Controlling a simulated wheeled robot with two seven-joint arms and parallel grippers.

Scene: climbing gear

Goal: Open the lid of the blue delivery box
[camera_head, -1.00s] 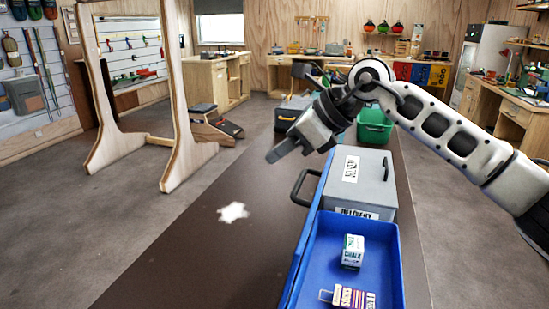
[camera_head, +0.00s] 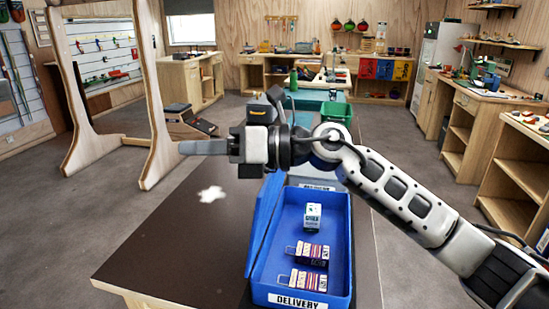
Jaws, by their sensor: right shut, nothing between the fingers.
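The blue delivery box (camera_head: 335,255) stands on the dark table with a "DELIVERY" label on its front. Its top is open. Its blue lid (camera_head: 263,226) hangs tilted outward along the left side. Inside are a white chalk box (camera_head: 312,217) and two purple-and-white packages (camera_head: 312,254). My right gripper (camera_head: 190,147) is shut and empty. It points left, above the table and away from the lid, to the far left of the box. My left gripper is not in view.
A grey box (camera_head: 310,180) stands behind the blue box, partly hidden by my right arm. A green bin (camera_head: 337,112) is farther back. A white patch (camera_head: 212,194) lies on the table (camera_head: 170,240), whose left part is clear. A wooden frame (camera_head: 150,90) stands at left.

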